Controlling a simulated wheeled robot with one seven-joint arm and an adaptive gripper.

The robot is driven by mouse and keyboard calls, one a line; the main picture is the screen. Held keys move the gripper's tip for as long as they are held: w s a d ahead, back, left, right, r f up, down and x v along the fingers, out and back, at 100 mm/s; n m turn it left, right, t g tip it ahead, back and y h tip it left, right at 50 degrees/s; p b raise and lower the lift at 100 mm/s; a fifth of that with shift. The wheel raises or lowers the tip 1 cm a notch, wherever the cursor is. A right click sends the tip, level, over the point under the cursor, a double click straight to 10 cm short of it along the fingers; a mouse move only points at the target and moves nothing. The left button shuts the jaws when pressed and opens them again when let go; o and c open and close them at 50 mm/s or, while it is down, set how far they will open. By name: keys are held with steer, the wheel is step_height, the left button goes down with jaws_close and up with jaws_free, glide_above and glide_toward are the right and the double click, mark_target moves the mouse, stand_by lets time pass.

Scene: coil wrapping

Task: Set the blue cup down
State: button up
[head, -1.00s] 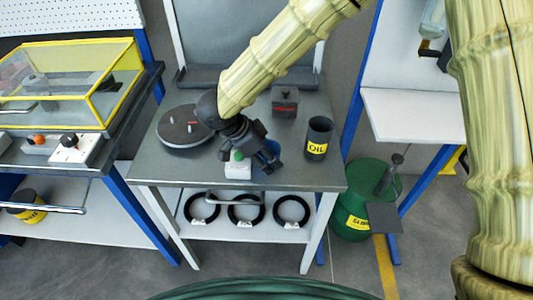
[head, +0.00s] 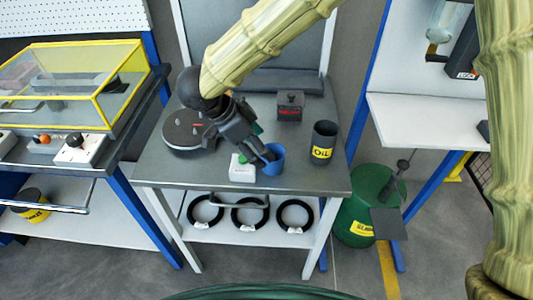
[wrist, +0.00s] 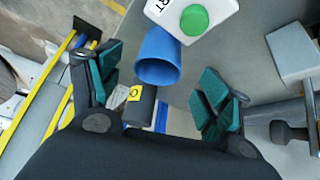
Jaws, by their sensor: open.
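The blue cup (head: 273,162) stands upright on the grey table near its front edge, just right of a white box with a green button (head: 242,168). In the wrist view the cup (wrist: 158,58) shows ahead of the spread fingers, with a gap on either side. My gripper (head: 262,149) is open, tilted down at the cup's upper left side. Its open fingers also show in the wrist view (wrist: 160,85). In the head view the gripper hides part of the cup's rim, and I cannot tell whether a finger touches it.
A small dark box (head: 290,105) and a round dark turntable (head: 188,132) are farther back on the table (head: 215,178). Several black rings lie on the shelf below. A green drum (head: 357,215) stands on the floor at right.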

steer(key=shift+v, duration=2.35)
steer(key=shift+f, duration=0.1)
